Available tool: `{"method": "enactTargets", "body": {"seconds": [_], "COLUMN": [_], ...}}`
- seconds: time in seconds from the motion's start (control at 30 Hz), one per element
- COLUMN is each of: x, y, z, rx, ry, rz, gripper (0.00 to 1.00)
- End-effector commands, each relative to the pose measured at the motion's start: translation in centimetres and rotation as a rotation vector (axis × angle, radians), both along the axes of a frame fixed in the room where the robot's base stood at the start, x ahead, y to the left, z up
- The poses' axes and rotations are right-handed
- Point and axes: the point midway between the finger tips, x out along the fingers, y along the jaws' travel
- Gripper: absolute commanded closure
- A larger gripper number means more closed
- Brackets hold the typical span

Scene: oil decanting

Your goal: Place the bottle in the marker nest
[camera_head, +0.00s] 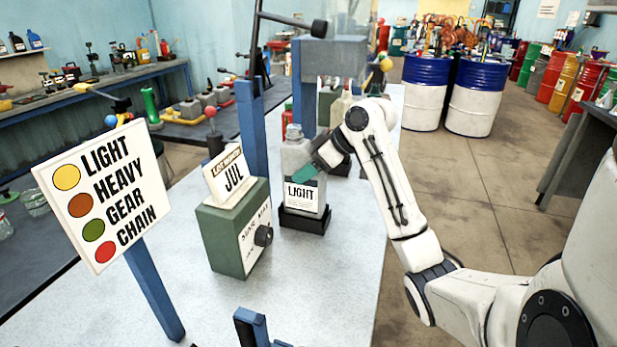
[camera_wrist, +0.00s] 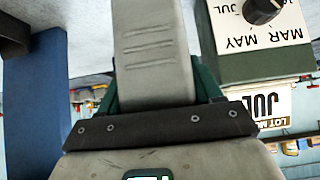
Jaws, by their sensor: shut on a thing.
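A pale grey bottle (camera_head: 298,158) with a white LIGHT label stands upright on the light worktable. Its foot is within the outline of a low black square nest (camera_head: 305,222); I cannot tell whether it rests on the nest floor. My gripper (camera_head: 308,172), with green fingers, is shut on the bottle's upper body from the right. In the wrist view the ribbed grey bottle (camera_wrist: 155,50) fills the space between the gripper's green fingers (camera_wrist: 155,88). The nest cannot be made out in the wrist view.
A green dial box (camera_head: 232,238) with a JUL card (camera_head: 229,175) stands close left of the bottle. A blue post (camera_head: 252,130) and a grey-headed blue stand (camera_head: 334,55) rise behind. A colour-key sign (camera_head: 100,195) is at front left.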

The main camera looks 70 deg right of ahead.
Motion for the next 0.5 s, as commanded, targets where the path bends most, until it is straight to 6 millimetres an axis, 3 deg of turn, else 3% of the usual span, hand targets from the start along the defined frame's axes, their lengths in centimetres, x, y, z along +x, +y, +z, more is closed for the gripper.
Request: {"method": "enactTargets", "body": {"seconds": [0.2, 0.5], "x": [-0.1, -0.1], "y": [-0.1, 0.0], "z": [-2.2, -2.4], "rx": [-0.001, -0.002], "ry": [-0.003, -0.003], "rz": [-0.003, -0.002], "gripper": [1.0, 1.0]}}
